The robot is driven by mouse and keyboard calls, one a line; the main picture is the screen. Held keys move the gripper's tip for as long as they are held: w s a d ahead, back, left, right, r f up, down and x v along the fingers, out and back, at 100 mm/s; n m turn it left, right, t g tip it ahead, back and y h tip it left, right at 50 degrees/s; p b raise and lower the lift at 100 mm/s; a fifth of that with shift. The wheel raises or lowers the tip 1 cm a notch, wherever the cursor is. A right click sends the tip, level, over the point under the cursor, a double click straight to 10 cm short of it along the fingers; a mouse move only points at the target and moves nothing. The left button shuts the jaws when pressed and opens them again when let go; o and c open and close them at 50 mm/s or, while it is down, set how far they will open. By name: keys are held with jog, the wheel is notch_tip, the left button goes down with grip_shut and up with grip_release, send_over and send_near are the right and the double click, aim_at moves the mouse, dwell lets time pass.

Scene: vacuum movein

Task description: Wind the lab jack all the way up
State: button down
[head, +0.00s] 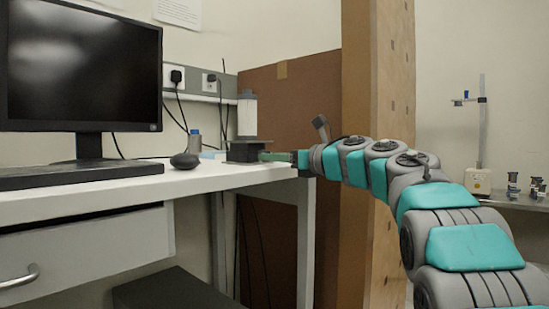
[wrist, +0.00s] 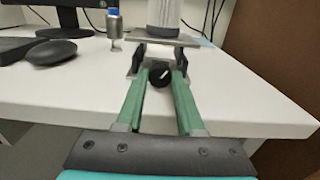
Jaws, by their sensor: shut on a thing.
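The lab jack (head: 248,150) stands near the right end of the white table, with a grey-white cylinder (head: 247,114) upright on its top plate. In the wrist view the jack's top plate (wrist: 186,40) sits a little above its base, and the black knob (wrist: 161,75) faces me. My gripper (wrist: 161,72) has its two green fingers shut on the knob, one on each side. In the head view the gripper (head: 272,157) reaches the jack from the right. The jack's inner linkage is mostly hidden.
A small bottle with a blue cap (wrist: 114,24) stands left of the jack. A black mouse (head: 185,160), keyboard (head: 80,175) and monitor (head: 80,70) are further left. A wooden post (head: 372,70) stands right of the table. The tabletop's front right (wrist: 250,105) is clear.

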jog(key=shift+d+r+m, duration=0.1)
jog(key=shift+m, duration=0.4)
jog(key=shift+r+m+p, duration=0.1)
jog(key=shift+m+p, duration=0.65)
jog(key=shift+m, duration=0.05)
jog(key=c, duration=0.5)
grip_release()
jog(key=shift+f, duration=0.2)
jog(key=shift+b+v, duration=0.3)
jog(key=shift+v, duration=3.55)
